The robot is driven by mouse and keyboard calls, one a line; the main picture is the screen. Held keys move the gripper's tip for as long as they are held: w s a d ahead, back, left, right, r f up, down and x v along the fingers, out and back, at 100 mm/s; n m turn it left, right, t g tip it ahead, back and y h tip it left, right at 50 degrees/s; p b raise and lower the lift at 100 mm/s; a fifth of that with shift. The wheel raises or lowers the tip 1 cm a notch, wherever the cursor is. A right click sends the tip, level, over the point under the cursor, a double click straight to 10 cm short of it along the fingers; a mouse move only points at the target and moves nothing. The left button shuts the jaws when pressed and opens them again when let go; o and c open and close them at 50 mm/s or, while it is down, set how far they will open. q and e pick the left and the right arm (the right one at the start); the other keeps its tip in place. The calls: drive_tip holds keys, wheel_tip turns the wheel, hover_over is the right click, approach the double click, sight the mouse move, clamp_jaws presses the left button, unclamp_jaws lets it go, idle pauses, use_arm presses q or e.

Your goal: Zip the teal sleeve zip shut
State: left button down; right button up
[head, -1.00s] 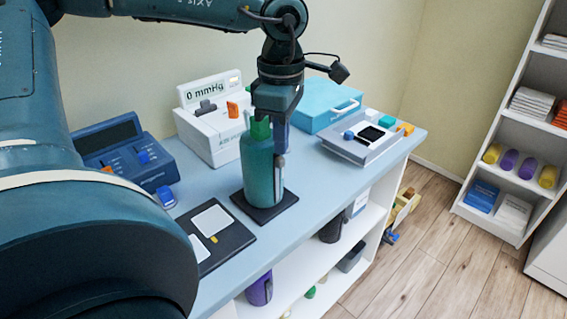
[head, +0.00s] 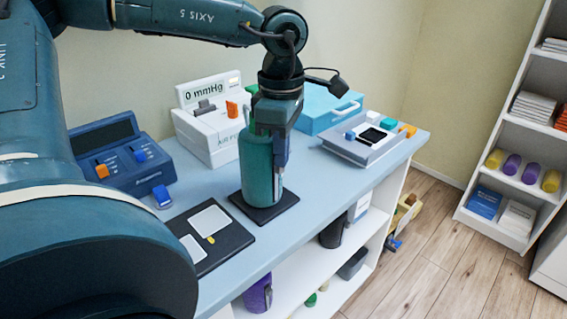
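The teal sleeve (head: 257,168) is an upright cylinder standing on a black square pad (head: 264,212) on the blue bench top. A narrow grey strip (head: 277,187), which looks like its zip, runs down its right side. My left gripper (head: 281,158) points down at the upper right side of the sleeve, with its fingers close against the zip side. The gripper body hides part of the sleeve's top and the upper zip. I cannot tell whether the fingers are closed on the zip pull. My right gripper is not in view.
A white pressure unit (head: 208,128) reading 0 mmHg and a blue case (head: 327,107) stand behind. A blue console (head: 122,160) is at left, a grey device (head: 366,141) at right, and a dark panel (head: 222,247) in front. Shelves (head: 507,165) stand far right.

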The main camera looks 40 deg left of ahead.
use_arm(q)
drive_tip(key=shift+s+d+r, duration=0.1)
drive_tip(key=shift+d+r, duration=0.25)
drive_tip(key=shift+d, duration=0.4)
drive_tip(key=shift+s+d+r, duration=0.1)
drive_tip(key=shift+d+r, duration=0.2)
drive_tip(key=shift+d, duration=0.45)
drive_tip(key=shift+d+r, duration=0.35)
drive_tip(key=shift+d, duration=0.4)
